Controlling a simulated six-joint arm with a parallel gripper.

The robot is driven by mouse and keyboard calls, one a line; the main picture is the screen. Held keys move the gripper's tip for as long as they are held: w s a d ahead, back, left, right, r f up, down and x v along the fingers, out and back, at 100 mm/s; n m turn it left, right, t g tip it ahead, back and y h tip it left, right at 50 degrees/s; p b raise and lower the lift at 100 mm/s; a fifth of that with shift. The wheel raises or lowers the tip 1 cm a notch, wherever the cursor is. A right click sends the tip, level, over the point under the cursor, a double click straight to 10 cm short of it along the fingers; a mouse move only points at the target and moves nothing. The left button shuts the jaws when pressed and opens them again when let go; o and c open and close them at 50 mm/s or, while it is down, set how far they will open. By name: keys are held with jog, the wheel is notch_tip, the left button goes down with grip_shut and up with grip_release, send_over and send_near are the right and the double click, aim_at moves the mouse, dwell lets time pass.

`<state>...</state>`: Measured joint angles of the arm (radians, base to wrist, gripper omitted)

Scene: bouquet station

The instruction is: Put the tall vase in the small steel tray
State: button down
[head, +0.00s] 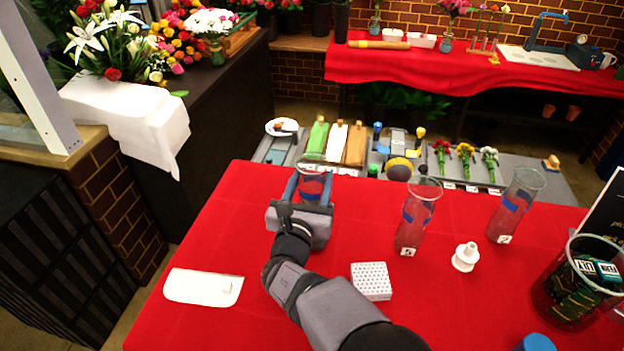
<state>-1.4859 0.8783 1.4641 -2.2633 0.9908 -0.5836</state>
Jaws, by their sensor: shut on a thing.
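My gripper (310,187) is above the red table near its back edge, its two blue fingers on either side of a clear glass vase (313,163). It is shut on this vase, which shows a blue band. The vase's lower part is hidden behind my gripper, so I cannot tell whether its base touches the table. Two similar glass vases with blue bands and number tags stand upright to the right, one nearer (418,215) and one farther right (515,205). I cannot clearly pick out the small steel tray.
A grey bench (540,187) behind the table holds wrapping rolls, ribbons and flowers. On the red cloth are a white board (203,287), a perforated white block (371,281), a white stepped piece (465,257) and a large glass container (577,285). The cloth's left middle is clear.

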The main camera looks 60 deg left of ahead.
jog(key=c, duration=0.8)
grip_release()
jog(key=shift+f, duration=0.1)
jog(key=b+v, duration=0.3)
jog(key=v, duration=0.9)
jog(key=shift+r+b, duration=0.2)
jog(key=shift+b, duration=0.2)
jog(key=shift+w, duration=0.1)
